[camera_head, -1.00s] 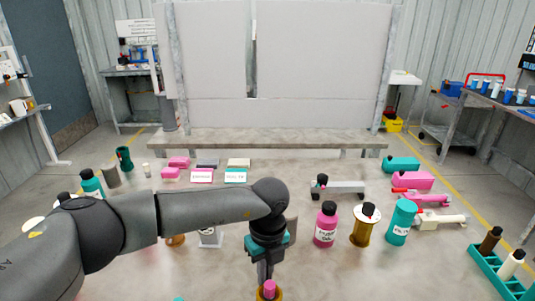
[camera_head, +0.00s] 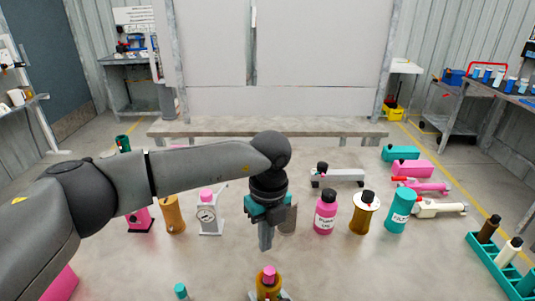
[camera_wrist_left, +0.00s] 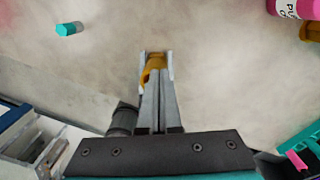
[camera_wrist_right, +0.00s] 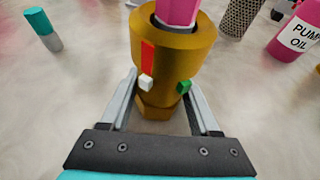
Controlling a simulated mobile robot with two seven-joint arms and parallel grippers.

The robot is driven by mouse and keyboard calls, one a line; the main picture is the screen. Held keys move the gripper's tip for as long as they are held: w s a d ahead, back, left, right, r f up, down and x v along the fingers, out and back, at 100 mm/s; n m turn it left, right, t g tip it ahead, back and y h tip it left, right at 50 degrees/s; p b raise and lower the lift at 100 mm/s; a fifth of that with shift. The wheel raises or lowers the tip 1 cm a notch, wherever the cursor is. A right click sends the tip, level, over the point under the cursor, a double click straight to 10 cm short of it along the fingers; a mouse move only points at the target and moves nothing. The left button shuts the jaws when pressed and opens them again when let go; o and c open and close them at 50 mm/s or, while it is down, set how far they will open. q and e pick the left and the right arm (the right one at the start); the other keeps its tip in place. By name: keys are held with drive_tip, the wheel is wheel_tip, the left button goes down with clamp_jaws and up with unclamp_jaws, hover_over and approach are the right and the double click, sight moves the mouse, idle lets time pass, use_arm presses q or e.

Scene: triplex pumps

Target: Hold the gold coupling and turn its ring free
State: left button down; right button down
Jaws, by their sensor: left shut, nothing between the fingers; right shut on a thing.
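The gold coupling (camera_head: 268,288) stands upright at the bottom of the head view, with a pink top (camera_head: 268,271). In the right wrist view the coupling (camera_wrist_right: 165,70) shows a red stripe, a white and a green knob, and a hexagonal base. My right gripper (camera_wrist_right: 160,100) is shut on its lower part; in the head view only a little of this gripper shows. My left gripper (camera_head: 265,245) points down above the coupling, apart from it, shut and empty. Its closed fingers (camera_wrist_left: 158,95) show in the left wrist view, with gold (camera_wrist_left: 155,66) past the tips, partly hidden.
A pink oil bottle (camera_head: 325,212), a gold cylinder (camera_head: 361,218) and a teal bottle (camera_head: 398,212) stand to the right. A gauge (camera_head: 208,215) and a gold piece (camera_head: 172,215) stand left. A small teal-capped piece (camera_head: 181,291) is near the coupling. The table between is clear.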

drive_tip(key=shift+c, duration=0.2)
unclamp_jaws()
drive_tip(key=shift+s, duration=0.1)
